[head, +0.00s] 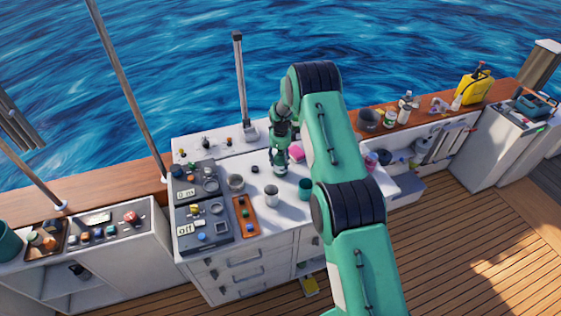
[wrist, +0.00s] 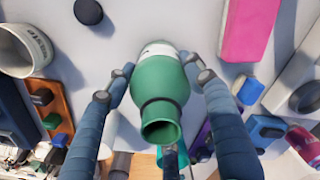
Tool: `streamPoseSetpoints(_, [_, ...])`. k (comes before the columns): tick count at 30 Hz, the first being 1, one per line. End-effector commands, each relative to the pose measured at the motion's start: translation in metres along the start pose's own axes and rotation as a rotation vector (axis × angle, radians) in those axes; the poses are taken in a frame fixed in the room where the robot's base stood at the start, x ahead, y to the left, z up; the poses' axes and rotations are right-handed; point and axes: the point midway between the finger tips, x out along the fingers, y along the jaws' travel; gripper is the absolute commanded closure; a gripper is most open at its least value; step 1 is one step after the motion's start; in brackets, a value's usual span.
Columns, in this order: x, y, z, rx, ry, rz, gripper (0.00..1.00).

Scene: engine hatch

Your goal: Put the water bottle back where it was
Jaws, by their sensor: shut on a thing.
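A green bottle (wrist: 160,82) with a pale band, taken as the water bottle, sits between the two fingers of my gripper (wrist: 163,80) in the wrist view. The fingers press on it from both sides, and its open round end faces the camera. In the head view my gripper (head: 280,166) is over the white counter (head: 285,222), left of the pink block (head: 297,153). The bottle is hard to tell from the green arm there. I cannot tell whether its base touches the counter.
A black puck (head: 255,169), a grey pot (head: 235,182), a pale cup (head: 272,196) and a teal cup (head: 305,188) stand nearby. A brown tray (head: 238,204) with small items lies beside the stove panel (head: 181,240). Bare counter shows between them.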

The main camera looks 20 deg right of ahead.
Motion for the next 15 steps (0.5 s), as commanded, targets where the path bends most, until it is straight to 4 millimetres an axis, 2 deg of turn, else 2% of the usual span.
streamPoseSetpoints(3, [0.0032,-0.0002,0.0002,0.0,0.0,0.0,0.84])
streamPoseSetpoints(4, [0.0027,0.0,0.0,0.0,0.0,0.0,0.41])
streamPoseSetpoints(6, [0.0022,0.0,0.0,0.0,0.0,0.0,0.28])
streamPoseSetpoints(15, [0.002,0.0001,0.0,0.0,0.0,0.0,0.28])
